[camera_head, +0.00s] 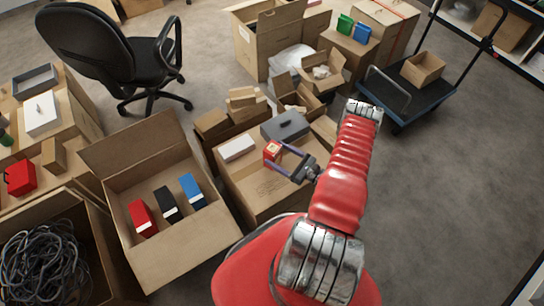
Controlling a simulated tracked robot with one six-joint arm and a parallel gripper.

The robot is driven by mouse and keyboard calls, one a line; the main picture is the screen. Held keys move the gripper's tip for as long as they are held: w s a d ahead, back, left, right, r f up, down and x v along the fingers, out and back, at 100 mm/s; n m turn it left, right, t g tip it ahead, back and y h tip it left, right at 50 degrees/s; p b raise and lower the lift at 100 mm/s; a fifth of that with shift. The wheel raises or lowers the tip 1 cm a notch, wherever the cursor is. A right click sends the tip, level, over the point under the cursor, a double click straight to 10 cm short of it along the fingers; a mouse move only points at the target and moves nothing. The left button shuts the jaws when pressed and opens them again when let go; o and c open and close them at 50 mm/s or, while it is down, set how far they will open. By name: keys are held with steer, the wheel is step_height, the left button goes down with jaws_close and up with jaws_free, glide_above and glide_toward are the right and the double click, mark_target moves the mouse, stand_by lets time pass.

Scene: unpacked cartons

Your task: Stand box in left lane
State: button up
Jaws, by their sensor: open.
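A small red box (271,153) with a pale yellowish label sits on top of a closed brown carton (262,190) near the middle. My gripper (275,157) is open, its two thin fingers reaching left on either side of the red box. I cannot tell whether the fingers touch it. An open carton (189,247) to the left holds a red box (142,217), a black box (166,204) and a blue box (192,189), set apart in a slanting row with gaps between them. No lane marking is visible in it.
On the closed carton also lie a white box (237,148) and a dark grey case (285,126), close to my gripper. A carton of black cables (45,265) stands at lower left. An office chair (100,50) and a cart (410,98) are behind. Floor at right is clear.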

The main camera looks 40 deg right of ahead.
steer(key=shift+x, duration=1.65)
steer(key=shift+f, duration=0.1)
steer(key=shift+c, duration=0.5)
steer(key=c, duration=1.3)
steer(key=shift+r, duration=5)
